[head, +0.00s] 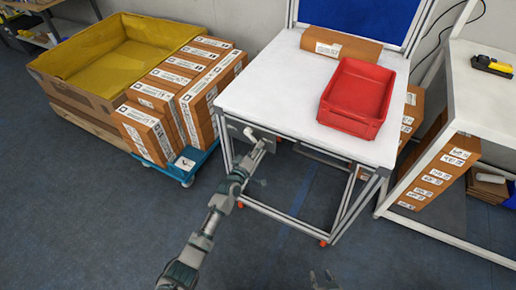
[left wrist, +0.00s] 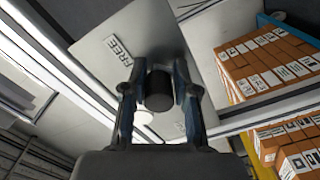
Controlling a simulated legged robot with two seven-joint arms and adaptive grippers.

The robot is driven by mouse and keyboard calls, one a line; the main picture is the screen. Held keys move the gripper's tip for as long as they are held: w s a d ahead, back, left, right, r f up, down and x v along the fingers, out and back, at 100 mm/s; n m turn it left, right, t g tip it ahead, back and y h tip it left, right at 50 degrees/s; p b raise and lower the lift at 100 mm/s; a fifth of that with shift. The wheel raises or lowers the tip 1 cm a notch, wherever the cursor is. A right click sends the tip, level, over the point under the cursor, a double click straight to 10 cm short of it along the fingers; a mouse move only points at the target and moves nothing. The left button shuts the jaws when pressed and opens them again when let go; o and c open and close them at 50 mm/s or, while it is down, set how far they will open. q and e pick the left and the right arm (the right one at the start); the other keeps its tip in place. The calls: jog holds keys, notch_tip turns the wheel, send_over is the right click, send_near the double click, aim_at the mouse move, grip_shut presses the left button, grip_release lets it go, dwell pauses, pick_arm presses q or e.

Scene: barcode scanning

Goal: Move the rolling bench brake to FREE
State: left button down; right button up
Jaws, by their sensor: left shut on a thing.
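The rolling bench (head: 262,90) has a white top on a metal frame. A grey brake plate (head: 238,130) is fixed at its front left; in the left wrist view the plate (left wrist: 105,30) carries a FREE label (left wrist: 119,50). My left gripper (head: 262,140) is at this plate. In the left wrist view my left gripper (left wrist: 160,90) has its fingers either side of a dark cylindrical knob (left wrist: 159,92) and is shut on it. The knob sits below and right of the FREE label. Another label is partly hidden. My right gripper (head: 325,279) shows only fingertips at the bottom edge, apart and empty.
A red bin (head: 350,122) and a brown carton (head: 340,46) stand on the bench. Left of it, a blue dolly (head: 190,172) carries several cartons, beside a yellow-lined crate (head: 60,50). A white rack (head: 465,80) stands right. The front floor is clear.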

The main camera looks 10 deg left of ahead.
pick_arm(q)
jog(key=c, duration=1)
grip_release()
jog(key=shift+w+a+r, duration=0.15)
jog(key=shift+a+r, duration=0.2)
jog(key=shift+r, duration=0.05)
jog(key=shift+o, duration=0.4)
jog(key=shift+a+f, duration=0.1)
jog(key=shift+f, duration=0.2)
jog(key=shift+s, duration=0.35)
jog(key=v, duration=1.1)
jog(key=shift+s+a, duration=0.2)
jog(key=shift+s, duration=0.05)
pick_arm(e)
jog(key=shift+s+a+r, duration=0.15)
jog(key=shift+a+r, duration=0.05)
jog(key=shift+a, duration=0.1)
pick_arm(q)
jog(key=shift+d, duration=0.1)
pick_arm(e)
jog(key=shift+d, duration=0.1)
